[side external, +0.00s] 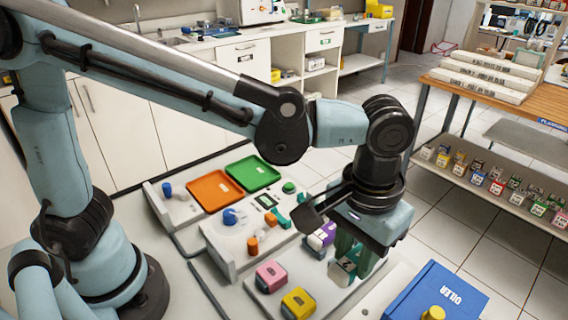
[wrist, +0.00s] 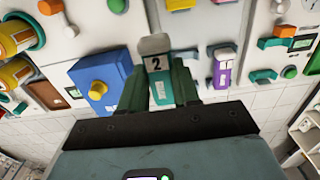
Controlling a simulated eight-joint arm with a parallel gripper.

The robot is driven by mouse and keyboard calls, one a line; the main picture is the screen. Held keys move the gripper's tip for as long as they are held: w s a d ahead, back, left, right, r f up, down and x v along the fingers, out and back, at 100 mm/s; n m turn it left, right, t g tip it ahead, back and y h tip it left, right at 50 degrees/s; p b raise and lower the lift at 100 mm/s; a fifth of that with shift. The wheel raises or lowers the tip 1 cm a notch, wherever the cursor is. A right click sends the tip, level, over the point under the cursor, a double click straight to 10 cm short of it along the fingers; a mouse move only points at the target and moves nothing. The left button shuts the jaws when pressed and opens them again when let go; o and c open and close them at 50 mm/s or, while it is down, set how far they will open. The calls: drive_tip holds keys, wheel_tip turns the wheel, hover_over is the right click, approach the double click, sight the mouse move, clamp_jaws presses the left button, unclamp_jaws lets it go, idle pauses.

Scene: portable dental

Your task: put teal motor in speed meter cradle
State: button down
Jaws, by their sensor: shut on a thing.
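The teal motor (wrist: 160,88), with a grey end marked 2, is between the dark green fingers of my gripper (wrist: 158,78) in the wrist view. My gripper (side external: 354,264) is shut on it in the side view, where the motor (side external: 347,266) is partly hidden by the fingers. It is over or beside the right part of the white motor tray (side external: 325,292); its exact height is unclear. A white unit with a small screen (side external: 266,201) and teal holder parts (side external: 281,217), seemingly the speed meter with its cradle, lies left of and behind my gripper. The cradle's inside is not visible.
A purple motor (side external: 321,236) marked 1 stands close to my gripper. Pink (side external: 271,275) and yellow (side external: 298,302) motors are at the tray's front. A blue oiler box (side external: 433,293) stands at right. Orange (side external: 215,190) and green (side external: 253,173) trays lie farther back.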

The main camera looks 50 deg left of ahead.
sight(351, 274)
drive_tip(key=shift+s+d+r, duration=0.35)
drive_tip(key=shift+s+r, duration=0.15)
drive_tip(key=shift+s, duration=0.15)
drive_tip(key=shift+s+d+r, duration=0.35)
drive_tip(key=shift+s+r, duration=0.1)
drive_tip(key=shift+s, duration=0.15)
drive_tip(key=w+a+f, duration=0.2)
drive_tip(key=w+a, duration=0.3)
drive_tip(key=a, duration=0.6)
drive_tip(key=w+a+f, duration=0.2)
drive_tip(key=w+a, duration=0.3)
drive_tip(key=a, duration=0.7)
drive_tip(key=shift+s+d+f, duration=0.1)
drive_tip(key=shift+d+f, duration=0.05)
drive_tip(key=shift+f, duration=1.45)
drive_tip(key=shift+s+d+f, duration=0.1)
drive_tip(key=shift+d+f, duration=0.05)
drive_tip(key=shift+f, duration=1.45)
drive_tip(key=shift+f, duration=0.1)
drive_tip(key=c, duration=0.7)
unclamp_jaws()
drive_tip(key=shift+c, duration=0.2)
